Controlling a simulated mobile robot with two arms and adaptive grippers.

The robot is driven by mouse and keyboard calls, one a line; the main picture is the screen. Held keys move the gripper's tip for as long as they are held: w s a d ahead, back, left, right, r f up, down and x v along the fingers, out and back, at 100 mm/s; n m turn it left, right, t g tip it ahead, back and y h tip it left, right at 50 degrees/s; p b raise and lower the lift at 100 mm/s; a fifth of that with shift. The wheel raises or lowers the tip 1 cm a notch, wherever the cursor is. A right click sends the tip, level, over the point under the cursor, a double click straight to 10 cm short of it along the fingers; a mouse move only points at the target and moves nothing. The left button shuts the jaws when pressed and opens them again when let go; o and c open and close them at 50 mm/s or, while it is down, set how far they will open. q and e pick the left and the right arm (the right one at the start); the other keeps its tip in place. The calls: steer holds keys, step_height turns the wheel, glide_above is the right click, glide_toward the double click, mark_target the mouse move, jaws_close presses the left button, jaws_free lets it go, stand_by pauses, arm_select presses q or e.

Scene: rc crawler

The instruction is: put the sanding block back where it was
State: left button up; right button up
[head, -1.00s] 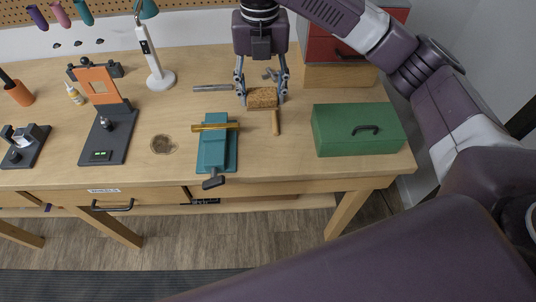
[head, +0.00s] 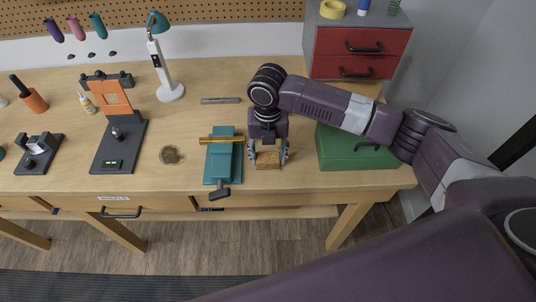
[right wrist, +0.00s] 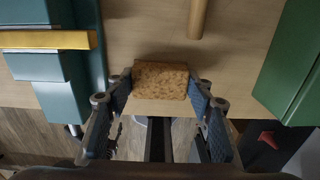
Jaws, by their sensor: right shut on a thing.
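The sanding block (head: 268,160) is a small brown, cork-like block near the front edge of the workbench, between the teal vise and the green box. My right gripper (head: 268,154) points down and is shut on it, one finger at each end. In the right wrist view the sanding block (right wrist: 160,80) sits level between the fingertips (right wrist: 161,92). I cannot tell whether its underside touches the bench. My left gripper is not in view.
The teal vise (head: 222,170) with a brass bar (head: 221,140) stands just left of the gripper. The green box (head: 335,155) is close on the right. A wooden handle (right wrist: 198,18) lies behind the block. A metal bar (head: 220,100) lies farther back.

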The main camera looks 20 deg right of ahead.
mark_target(268, 156)
steer(key=shift+f, duration=0.3)
steer(key=shift+f, duration=0.1)
steer(key=o, duration=1)
step_height(268, 156, up, 12)
steer(key=b, duration=0.3)
